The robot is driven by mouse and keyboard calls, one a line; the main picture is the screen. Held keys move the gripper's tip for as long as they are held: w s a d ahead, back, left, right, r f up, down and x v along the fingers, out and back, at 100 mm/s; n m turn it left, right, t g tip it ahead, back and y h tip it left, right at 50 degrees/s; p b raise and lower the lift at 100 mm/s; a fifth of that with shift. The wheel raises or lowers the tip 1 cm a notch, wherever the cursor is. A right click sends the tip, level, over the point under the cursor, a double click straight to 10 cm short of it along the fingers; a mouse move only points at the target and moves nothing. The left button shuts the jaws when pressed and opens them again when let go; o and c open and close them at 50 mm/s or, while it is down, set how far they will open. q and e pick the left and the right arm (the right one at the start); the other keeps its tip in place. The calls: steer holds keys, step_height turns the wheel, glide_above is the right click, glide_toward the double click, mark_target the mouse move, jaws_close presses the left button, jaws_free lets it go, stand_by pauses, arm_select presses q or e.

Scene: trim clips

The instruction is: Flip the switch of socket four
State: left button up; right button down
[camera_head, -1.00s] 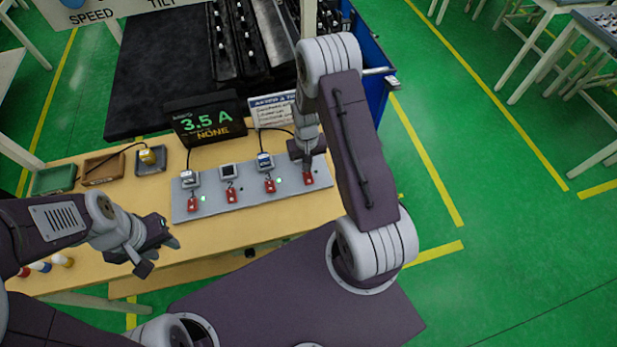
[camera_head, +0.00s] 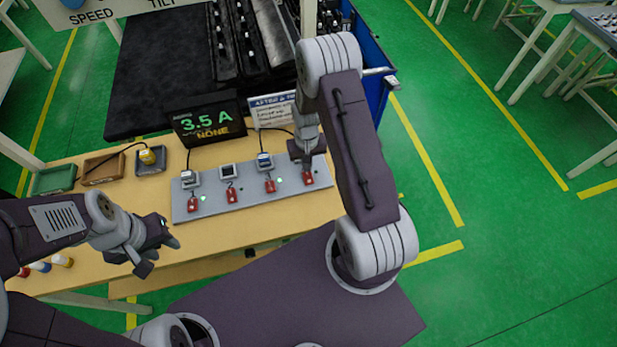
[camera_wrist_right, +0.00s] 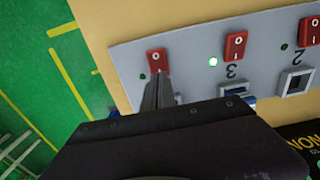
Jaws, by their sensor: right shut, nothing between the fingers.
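A grey socket strip (camera_head: 215,205) lies on the wooden table with a row of red rocker switches. The rightmost red switch (camera_head: 308,179), past socket 3, shows near the left end of the strip in the right wrist view (camera_wrist_right: 156,57), with a "0" visible and its other end hidden by my fingers. The small lamp (camera_wrist_right: 142,78) beside it is dark. My right gripper (camera_wrist_right: 160,80) is shut and empty, its tips at this switch; I cannot tell whether they touch. My left gripper (camera_head: 160,256) is open and empty in front of the strip's left end.
Socket 3's switch (camera_wrist_right: 235,46) has a lit green lamp (camera_wrist_right: 213,61) beside it. A display (camera_head: 207,122) behind the strip reads "3.5 A" and "NONE". A notice board (camera_head: 271,112) stands beside it. Small trays (camera_head: 104,169) lie left. Cables run to the plugs.

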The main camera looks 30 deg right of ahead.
steer(key=shift+f+b, duration=0.85)
steer(key=shift+f, duration=0.3)
stand_by(0.4)
step_height(320, 180, up, 7)
steer(key=p, duration=0.6)
steer(key=shift+r, duration=0.15)
